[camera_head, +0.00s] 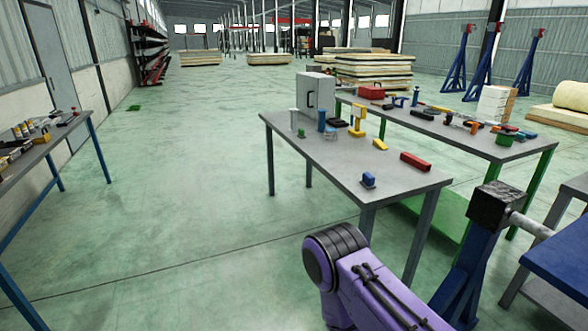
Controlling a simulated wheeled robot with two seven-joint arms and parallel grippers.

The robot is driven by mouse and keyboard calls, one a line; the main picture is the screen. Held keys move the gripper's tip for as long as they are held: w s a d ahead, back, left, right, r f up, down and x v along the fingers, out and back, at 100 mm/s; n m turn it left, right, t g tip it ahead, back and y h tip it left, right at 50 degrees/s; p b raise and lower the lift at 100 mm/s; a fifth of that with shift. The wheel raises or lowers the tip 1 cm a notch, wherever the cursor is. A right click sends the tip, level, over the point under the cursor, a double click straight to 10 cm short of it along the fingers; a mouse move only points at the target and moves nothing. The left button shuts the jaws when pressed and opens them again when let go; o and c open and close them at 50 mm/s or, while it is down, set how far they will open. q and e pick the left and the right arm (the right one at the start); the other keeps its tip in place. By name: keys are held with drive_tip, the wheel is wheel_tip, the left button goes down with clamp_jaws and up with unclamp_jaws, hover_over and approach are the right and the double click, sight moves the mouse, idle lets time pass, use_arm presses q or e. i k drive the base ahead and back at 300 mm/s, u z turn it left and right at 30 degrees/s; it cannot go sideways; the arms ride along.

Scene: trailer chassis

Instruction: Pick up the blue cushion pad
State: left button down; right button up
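I cannot tell for certain which thing is the blue cushion pad. A small blue block (368,179) with a grey base sits near the front edge of the grey-topped table (325,165). A larger flat blue surface (562,258) is cut off at the right edge of the view. A purple arm link of mine with a black round joint rises from the bottom, right of centre, apart from the table. Neither of my grippers shows.
A blue stand with a dark block on top (495,205) stands close at the right. Another cluttered table (430,120) lies behind the grey-topped one. A workbench (40,150) is at the left. The green floor (180,200) between is clear.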

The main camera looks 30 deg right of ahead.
sight(368, 181)
drive_tip(key=u, duration=0.25)
drive_tip(key=i, duration=1.6)
drive_tip(key=z, duration=0.5)
drive_tip(key=i, duration=0.9)
drive_tip(key=z, duration=0.8)
